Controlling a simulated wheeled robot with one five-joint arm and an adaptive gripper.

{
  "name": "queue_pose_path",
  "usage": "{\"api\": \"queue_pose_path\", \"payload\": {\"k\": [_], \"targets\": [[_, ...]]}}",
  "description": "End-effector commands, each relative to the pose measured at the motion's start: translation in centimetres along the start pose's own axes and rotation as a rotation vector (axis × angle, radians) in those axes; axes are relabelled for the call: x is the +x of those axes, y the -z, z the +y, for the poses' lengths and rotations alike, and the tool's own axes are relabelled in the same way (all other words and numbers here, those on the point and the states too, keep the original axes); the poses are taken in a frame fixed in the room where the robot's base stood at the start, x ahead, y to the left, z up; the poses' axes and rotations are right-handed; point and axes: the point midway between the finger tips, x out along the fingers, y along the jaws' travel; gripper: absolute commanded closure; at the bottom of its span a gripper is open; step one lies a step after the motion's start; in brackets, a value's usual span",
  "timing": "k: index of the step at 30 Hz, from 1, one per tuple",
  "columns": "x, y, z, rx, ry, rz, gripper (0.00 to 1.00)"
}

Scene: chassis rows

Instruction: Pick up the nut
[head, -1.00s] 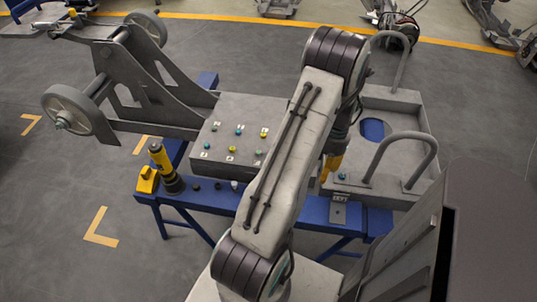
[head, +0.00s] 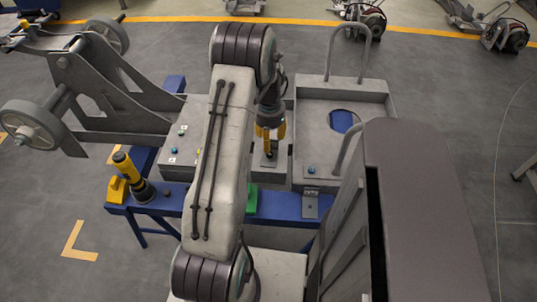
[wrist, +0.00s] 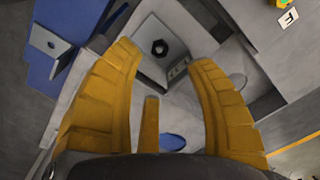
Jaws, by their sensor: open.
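A dark hex nut (wrist: 159,46) lies on a small grey plate (wrist: 160,72) in the wrist view, ahead of and between my fingertips. My gripper (wrist: 165,56) has yellow fingers spread apart with nothing between them. In the head view my gripper (head: 271,137) points down over the small grey plate between the button panel and the grey tray. A dark spot there, just below the fingers, seems to be the nut (head: 269,155). The remaining height above it is hard to judge.
The grey tray (head: 303,110) has raised handles and a round hole. The button panel (head: 172,168) is partly behind my arm. A blue bench (head: 280,207) carries a metal bracket (head: 311,208), a green block (head: 252,198) and a yellow-black tool (head: 133,178).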

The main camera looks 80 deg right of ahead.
Motion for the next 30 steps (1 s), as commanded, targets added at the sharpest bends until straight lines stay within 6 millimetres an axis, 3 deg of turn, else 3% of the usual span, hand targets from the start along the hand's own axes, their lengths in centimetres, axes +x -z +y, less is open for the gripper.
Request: {"api": "queue_pose_path", "payload": {"k": [11,21,30], "targets": [[2.7,0.0,0.1,0.018,-0.002,-0.004,0.5],[6.5,0.1,0.1,0.018,-0.002,-0.003,0.5],[7.2,0.2,0.1,0.017,-0.001,-0.001,0.5]]}}
